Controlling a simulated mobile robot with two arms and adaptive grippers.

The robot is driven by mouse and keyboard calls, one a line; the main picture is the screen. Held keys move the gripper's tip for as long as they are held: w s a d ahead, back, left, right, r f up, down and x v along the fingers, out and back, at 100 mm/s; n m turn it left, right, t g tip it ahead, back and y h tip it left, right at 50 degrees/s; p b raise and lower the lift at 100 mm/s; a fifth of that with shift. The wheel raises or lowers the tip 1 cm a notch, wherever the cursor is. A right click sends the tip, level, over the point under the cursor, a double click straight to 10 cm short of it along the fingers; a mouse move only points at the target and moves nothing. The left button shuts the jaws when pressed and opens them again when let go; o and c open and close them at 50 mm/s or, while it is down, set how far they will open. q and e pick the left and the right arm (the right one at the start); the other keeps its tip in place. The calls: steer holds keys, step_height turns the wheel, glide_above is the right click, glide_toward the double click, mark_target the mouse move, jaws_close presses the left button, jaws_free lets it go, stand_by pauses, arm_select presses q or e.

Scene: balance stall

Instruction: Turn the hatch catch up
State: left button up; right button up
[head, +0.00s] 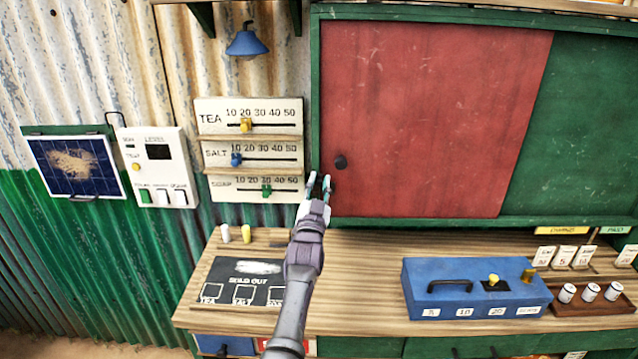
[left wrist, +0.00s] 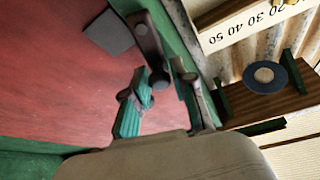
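In the left wrist view, which is turned nearly upside down, a dark bar with rounded ends, seemingly the hatch catch (left wrist: 148,42), lies at the edge of the red panel. One end of it is by the fingertips of my left gripper (left wrist: 172,92); I cannot tell whether they touch. The gripper hides the catch in the head view.
Slider scales (head: 250,150) hang close to the left of the gripper. A blue lamp (head: 247,42) is above them. Below, the wooden counter (head: 360,302) carries a sold-out board (head: 243,280) and a blue box (head: 475,288). The counter's middle is clear.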

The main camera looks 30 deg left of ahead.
arm_select(q)
steer(key=shift+c, duration=1.2)
steer(key=shift+a+f, duration=0.1)
jaws_close()
